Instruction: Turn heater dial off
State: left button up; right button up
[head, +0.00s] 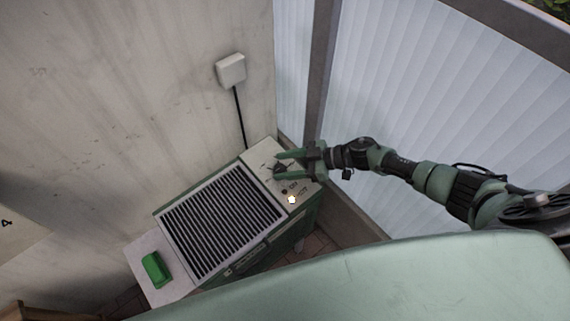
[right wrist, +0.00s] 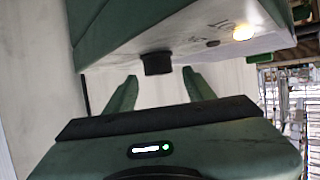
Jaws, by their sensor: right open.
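The heater (head: 292,208) stands in the corner, with a dark slatted grille and a pale control panel at its upper right end. Its dark dial (right wrist: 157,63) shows in the right wrist view, sticking out from the panel. A lamp (head: 291,199) on the panel glows; it also shows in the right wrist view (right wrist: 243,33). My right gripper (head: 279,165) is open over the panel. In the right wrist view its fingers (right wrist: 159,78) lie on either side of the dial, with gaps; contact is not visible. My left gripper is not in view.
A white wall box (head: 231,70) with a black cable hangs above the heater. A green object (head: 155,270) lies on the pale surface at the heater's lower left. A wall and a ribbed pale panel (head: 430,110) close in the corner.

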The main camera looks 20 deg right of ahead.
aim_at(285, 168)
notch_tip(285, 168, up, 19)
jog(key=p, duration=1.6)
jog(key=shift+p, duration=0.3)
